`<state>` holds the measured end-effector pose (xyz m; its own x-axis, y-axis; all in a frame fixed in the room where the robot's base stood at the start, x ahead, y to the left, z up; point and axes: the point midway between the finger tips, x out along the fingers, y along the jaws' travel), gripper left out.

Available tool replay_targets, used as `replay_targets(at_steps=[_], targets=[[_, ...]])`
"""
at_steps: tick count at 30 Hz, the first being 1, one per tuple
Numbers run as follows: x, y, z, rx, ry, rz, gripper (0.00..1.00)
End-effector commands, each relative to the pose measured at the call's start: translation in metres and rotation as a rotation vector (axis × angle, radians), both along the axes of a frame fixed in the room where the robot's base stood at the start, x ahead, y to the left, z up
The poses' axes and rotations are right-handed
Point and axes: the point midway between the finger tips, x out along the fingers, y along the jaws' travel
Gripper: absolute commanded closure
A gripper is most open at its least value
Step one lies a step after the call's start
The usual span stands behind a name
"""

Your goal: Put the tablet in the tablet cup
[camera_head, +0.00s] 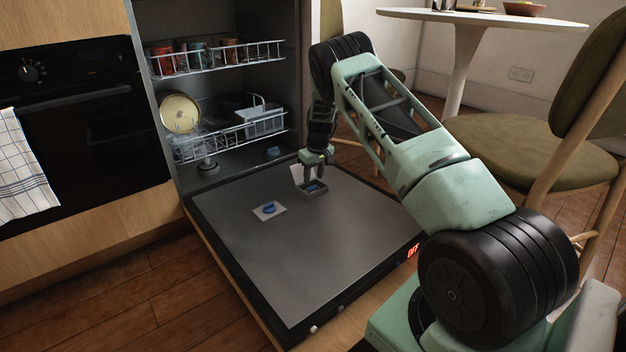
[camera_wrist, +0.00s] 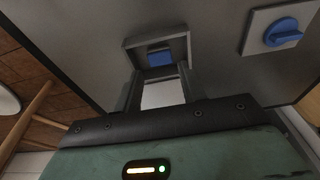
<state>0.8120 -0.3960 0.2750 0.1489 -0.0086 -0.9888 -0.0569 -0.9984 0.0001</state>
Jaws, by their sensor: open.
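The tablet cup (camera_head: 325,190) is a small grey open box set in the inner face of the lowered dishwasher door. It also shows in the wrist view (camera_wrist: 182,47). A blue block, which looks like the tablet (camera_wrist: 160,58), lies inside the cup; it is a small blue patch in the head view (camera_head: 314,188). My gripper (camera_head: 315,178) points down right at the cup. In the wrist view its two fingers (camera_wrist: 160,82) are apart, with a pale flat surface between them. No contact with the tablet is visible.
A blue knob (camera_head: 269,209) on a pale square plate sits left of the cup on the open door (camera_head: 300,260). The lower rack (camera_head: 232,133) and upper rack (camera_head: 218,60) hold dishes. A chair (camera_head: 520,150) stands at the right. Most of the door is clear.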

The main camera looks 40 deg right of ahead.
Motion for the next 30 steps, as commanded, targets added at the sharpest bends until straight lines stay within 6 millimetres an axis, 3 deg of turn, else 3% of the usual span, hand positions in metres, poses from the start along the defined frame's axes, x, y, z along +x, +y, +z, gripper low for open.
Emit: replay_targets(at_steps=[1, 9, 19, 21, 23, 26, 29, 30], targets=[[-0.001, 0.000, 0.021, 0.000, -0.002, 0.000, 0.59], [-0.010, 0.000, 0.071, 0.001, -0.001, -0.002, 0.59], [-0.013, 0.001, 0.089, 0.001, 0.001, 0.000, 0.59], [-0.012, 0.009, 0.092, 0.006, 0.000, 0.005, 0.59], [-0.010, 0.027, 0.100, 0.019, -0.005, 0.015, 0.59], [-0.009, 0.084, 0.124, 0.057, -0.007, 0.047, 0.59], [-0.021, 0.168, 0.158, 0.109, -0.002, 0.105, 0.59], [-0.032, 0.204, 0.171, 0.127, 0.005, 0.135, 0.59]])
